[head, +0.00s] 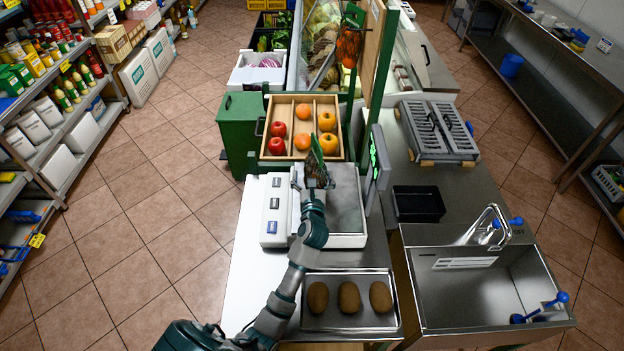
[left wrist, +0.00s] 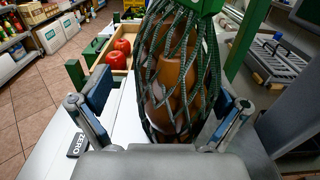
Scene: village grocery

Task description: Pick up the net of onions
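The net of onions (left wrist: 175,75) is a dark green mesh around brown onions, with a green piece at its top. In the left wrist view it fills the middle, between the two fingers of my left gripper (left wrist: 158,115). The fingers are spread, with a clear gap on the left side and the net close to the right finger. In the head view the net (head: 316,158) shows as a small dark green shape at the tip of my left gripper (head: 315,180), above the scale. What bears the net is hidden. My right gripper is not in view.
A wooden tray (head: 303,96) of apples and oranges stands beyond the scale (head: 347,240). A green post (head: 380,85) and a scale display (head: 377,160) rise at the right. An orange net (head: 349,46) hangs farther back. A metal tray of brown fruit (head: 335,322) lies nearer.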

